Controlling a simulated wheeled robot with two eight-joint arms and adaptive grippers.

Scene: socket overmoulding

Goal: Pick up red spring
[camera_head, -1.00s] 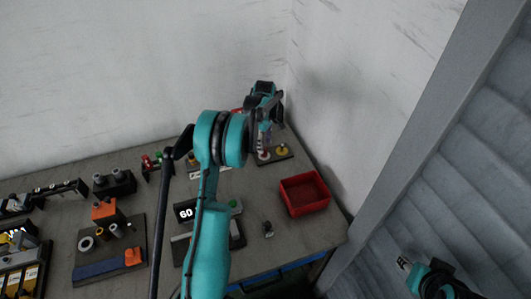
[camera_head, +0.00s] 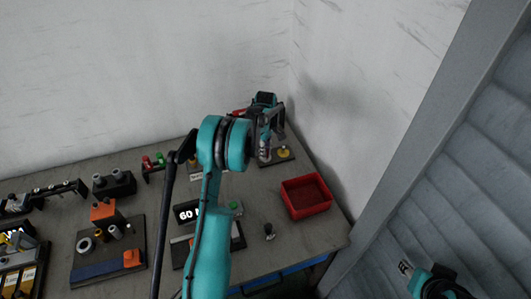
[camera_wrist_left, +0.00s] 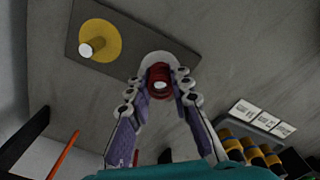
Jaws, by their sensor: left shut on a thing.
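The red spring (camera_wrist_left: 158,74) stands in front of a white round base (camera_wrist_left: 150,58) in the left wrist view, seen nearly end-on. My left gripper (camera_wrist_left: 158,88) has its fingertips on both sides of the spring, shut on it. In the head view the left gripper (camera_head: 265,154) is low over the dark plate at the table's far right corner, and its fingers hide most of the spring. My right gripper (camera_head: 405,267) is at the lower right, away from the table; it is too small to tell its opening.
A yellow disc with a peg (camera_wrist_left: 98,42) is on the same dark plate (camera_wrist_left: 72,45), beside the spring. A red bin (camera_head: 306,196) stands nearer on the table. Several yellow and black parts (camera_wrist_left: 250,150) and white labels show at the wrist view's lower right. A wall is close behind.

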